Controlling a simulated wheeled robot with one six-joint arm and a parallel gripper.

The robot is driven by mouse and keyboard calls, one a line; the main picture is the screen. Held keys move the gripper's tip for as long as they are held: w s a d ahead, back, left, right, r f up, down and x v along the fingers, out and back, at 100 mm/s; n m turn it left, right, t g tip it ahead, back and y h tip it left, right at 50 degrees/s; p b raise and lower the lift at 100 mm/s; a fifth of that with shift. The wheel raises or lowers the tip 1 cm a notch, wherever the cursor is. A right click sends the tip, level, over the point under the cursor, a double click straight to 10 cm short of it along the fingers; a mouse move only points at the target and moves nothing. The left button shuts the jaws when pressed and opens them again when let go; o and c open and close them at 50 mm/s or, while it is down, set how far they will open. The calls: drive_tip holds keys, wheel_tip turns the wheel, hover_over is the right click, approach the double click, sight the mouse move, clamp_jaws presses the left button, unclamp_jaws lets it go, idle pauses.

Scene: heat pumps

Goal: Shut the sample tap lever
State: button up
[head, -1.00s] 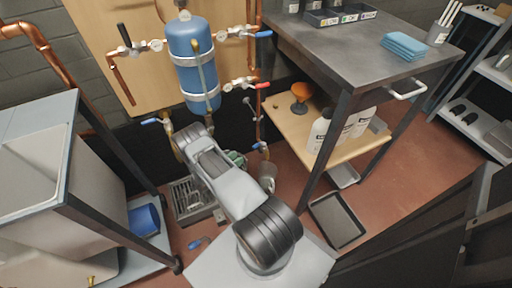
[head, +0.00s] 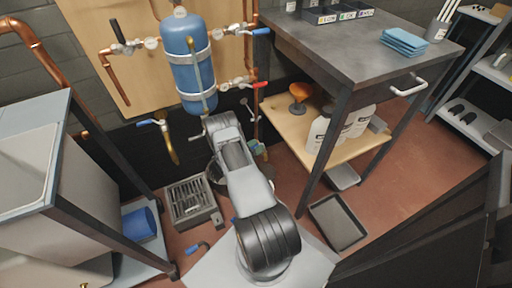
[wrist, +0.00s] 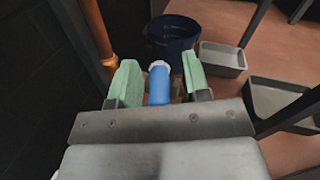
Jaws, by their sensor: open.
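A blue lever (wrist: 159,84) with a pale rounded end stands between the two green fingers of my gripper (wrist: 158,82) in the wrist view. I take it to be the sample tap lever. The fingers are apart, with a visible gap on each side of the lever. In the head view my gripper (head: 257,149) is low by the copper pipe, under the red-handled valve (head: 259,85). There my arm hides the lever and most of the tap.
A dark blue bucket (wrist: 172,35) stands beyond the fingers. A copper pipe (wrist: 95,30) runs close on the left. The blue tank (head: 190,62) is above my arm. The steel-topped bench (head: 350,45) stands to the right, and a metal grate box (head: 192,203) is on the floor at left.

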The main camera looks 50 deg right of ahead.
clamp_jaws()
drive_tip(key=g+b, duration=0.1)
drive_tip(key=m+g+b, duration=0.1)
drive_tip(key=b, duration=0.1)
drive_tip(key=shift+w+d+f, duration=0.1)
drive_tip(key=shift+w+f, duration=0.2)
drive_tip(key=shift+f, duration=0.05)
drive_tip(key=shift+w+r+m+g+y+b, duration=0.1)
drive_tip(key=shift+r+m+g+y+b, duration=0.1)
drive_tip(key=shift+m+g+y+b, duration=0.25)
drive_tip(key=shift+w+r+m+g+y+b, duration=0.15)
drive_tip(key=shift+m+g+b, duration=0.15)
drive_tip(key=shift+m+g, duration=0.35)
drive_tip(key=shift+s, duration=0.1)
unclamp_jaws()
